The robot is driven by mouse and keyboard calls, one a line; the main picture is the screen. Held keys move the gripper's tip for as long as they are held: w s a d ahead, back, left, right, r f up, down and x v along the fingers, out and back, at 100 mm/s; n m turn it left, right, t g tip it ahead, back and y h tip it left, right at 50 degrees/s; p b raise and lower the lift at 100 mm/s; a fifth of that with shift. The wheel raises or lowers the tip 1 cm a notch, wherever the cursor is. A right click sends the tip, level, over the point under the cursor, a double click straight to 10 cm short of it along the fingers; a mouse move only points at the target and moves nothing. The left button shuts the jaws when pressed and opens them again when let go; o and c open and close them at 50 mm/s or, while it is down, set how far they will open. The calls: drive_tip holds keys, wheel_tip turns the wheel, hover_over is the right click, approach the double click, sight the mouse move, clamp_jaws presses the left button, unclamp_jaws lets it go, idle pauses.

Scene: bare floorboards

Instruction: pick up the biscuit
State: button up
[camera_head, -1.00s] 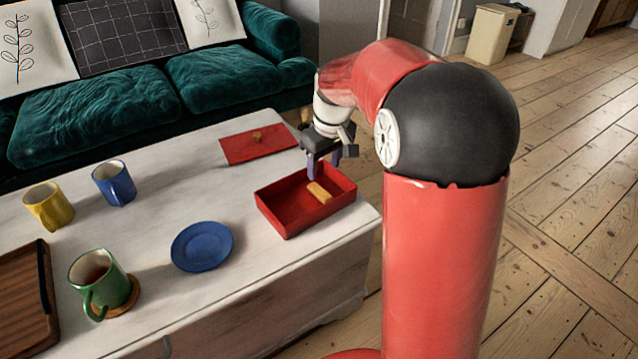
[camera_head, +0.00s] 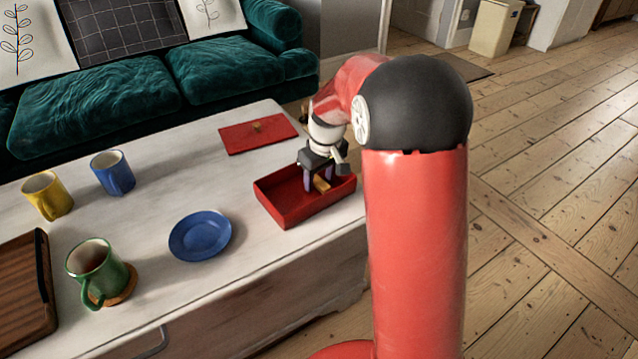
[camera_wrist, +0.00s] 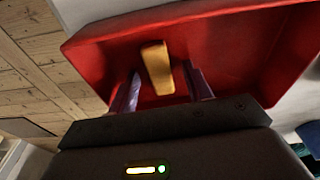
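The biscuit (camera_head: 321,184) is a small tan bar lying in the open red box (camera_head: 283,218) on the white table. In the wrist view the biscuit (camera_wrist: 157,68) lies on the floor of the red box (camera_wrist: 232,50), lengthwise between the lines of my two fingers. My gripper (camera_head: 318,183) is lowered into the box over the biscuit. In the wrist view my gripper (camera_wrist: 163,88) is open, with one purple finger on each side of the biscuit's near end and a gap on both sides. Part of the biscuit is hidden in the head view.
A blue plate (camera_head: 200,236), a green mug (camera_head: 93,272) on a coaster, a blue mug (camera_head: 113,173), a yellow mug (camera_head: 47,196) and a wooden tray (camera_head: 22,290) stand to the left.

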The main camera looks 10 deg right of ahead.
drive_tip(key=c, duration=1)
drive_tip(key=shift+r, duration=0.1)
